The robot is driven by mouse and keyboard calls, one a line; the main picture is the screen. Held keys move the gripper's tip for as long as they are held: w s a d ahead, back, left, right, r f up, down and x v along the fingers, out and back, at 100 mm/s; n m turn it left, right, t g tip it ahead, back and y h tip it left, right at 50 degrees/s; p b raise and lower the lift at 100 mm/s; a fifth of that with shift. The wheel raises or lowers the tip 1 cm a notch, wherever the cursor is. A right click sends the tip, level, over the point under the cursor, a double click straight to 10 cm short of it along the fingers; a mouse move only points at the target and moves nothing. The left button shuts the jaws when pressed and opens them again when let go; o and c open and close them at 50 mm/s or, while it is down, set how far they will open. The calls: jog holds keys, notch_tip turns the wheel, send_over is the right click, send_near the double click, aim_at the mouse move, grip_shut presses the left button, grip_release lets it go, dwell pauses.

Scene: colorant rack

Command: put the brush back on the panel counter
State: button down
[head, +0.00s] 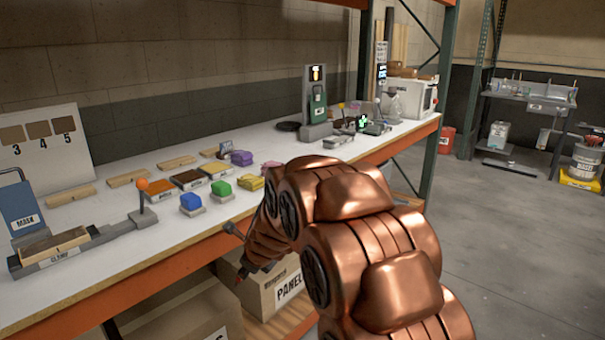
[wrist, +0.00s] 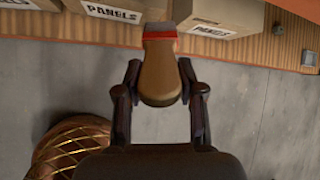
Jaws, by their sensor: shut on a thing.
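In the wrist view the brush (wrist: 160,75) has a brown wooden handle, a red band and a grey end pointing away from me. My gripper (wrist: 160,92) is shut on its handle, one finger on each side. In the head view my gripper (head: 257,262) is low in front of the counter's orange front edge, beside the lower shelf, partly hidden by my copper arm. The brush is hard to make out there. The white-topped counter (head: 125,235) runs along the wall, above my gripper, holding wooden panels and coloured blocks.
A clamp fixture (head: 85,237) with an orange knob sits at the counter's near left. Cardboard boxes marked PANELS (head: 275,290) fill the lower shelf.

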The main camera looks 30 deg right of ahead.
notch_tip(320, 180, down, 9)
jog(key=b, duration=0.8)
jog(key=shift+f, duration=0.2)
jog(key=shift+g, duration=0.3)
jog(key=shift+g+h, duration=0.4)
jog(key=shift+h, duration=0.1)
jog(key=shift+d+g, duration=0.1)
jog(key=shift+g, duration=0.2)
